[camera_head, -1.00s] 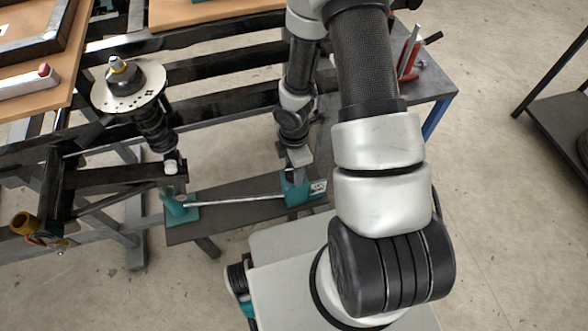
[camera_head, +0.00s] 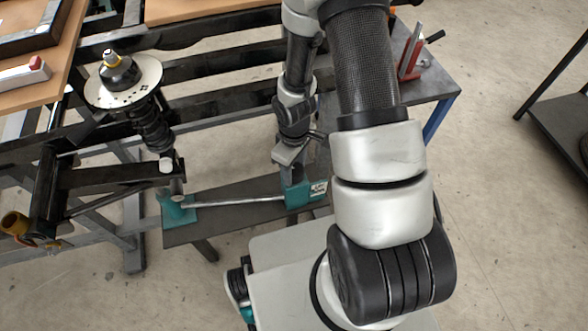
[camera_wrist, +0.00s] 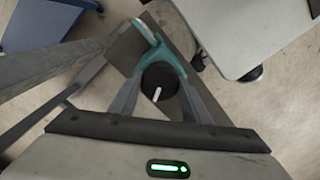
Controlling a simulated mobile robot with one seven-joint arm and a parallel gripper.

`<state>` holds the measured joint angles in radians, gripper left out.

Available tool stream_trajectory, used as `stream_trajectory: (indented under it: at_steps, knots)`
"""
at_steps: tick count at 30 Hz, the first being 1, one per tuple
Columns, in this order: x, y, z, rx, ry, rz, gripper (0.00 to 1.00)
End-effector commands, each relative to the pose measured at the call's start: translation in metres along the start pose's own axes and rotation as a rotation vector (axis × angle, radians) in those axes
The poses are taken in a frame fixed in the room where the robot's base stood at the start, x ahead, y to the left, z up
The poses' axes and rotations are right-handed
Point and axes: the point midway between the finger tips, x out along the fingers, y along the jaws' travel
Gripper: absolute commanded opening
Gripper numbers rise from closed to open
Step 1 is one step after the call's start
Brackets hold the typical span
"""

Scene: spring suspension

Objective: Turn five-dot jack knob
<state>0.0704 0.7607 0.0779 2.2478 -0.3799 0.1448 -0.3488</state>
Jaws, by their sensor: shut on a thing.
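My gripper is shut on a black round knob (camera_wrist: 166,79) with a white line mark. In the wrist view, its two fingers (camera_wrist: 158,82) lie on either side of the knob. A teal block (camera_wrist: 166,50) shows beyond the knob. In the head view, my gripper (camera_head: 290,158) is just above the right teal block (camera_head: 299,193), and the knob cannot be made out. A pale label (camera_head: 318,189) is on that block; its dots are too small to count. A silver rod (camera_head: 240,200) runs left to another teal base (camera_head: 178,210), under a black suspension arm (camera_head: 115,177).
A spring strut (camera_head: 150,125) with a round metal plate (camera_head: 124,85) stands at left on a black frame. A dark bench plate (camera_head: 225,226) carries the teal parts. A side table (camera_head: 440,82) with red tools is at right. Open floor lies farther right.

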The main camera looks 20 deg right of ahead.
Motion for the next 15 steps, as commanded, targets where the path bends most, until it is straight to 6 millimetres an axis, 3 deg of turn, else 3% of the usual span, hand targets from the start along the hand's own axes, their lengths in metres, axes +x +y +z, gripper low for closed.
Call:
stream_trajectory:
  at_steps: [15]
  knots:
    - [0.0004,0.0009,-0.0003,0.435,0.001,0.001,0.21]
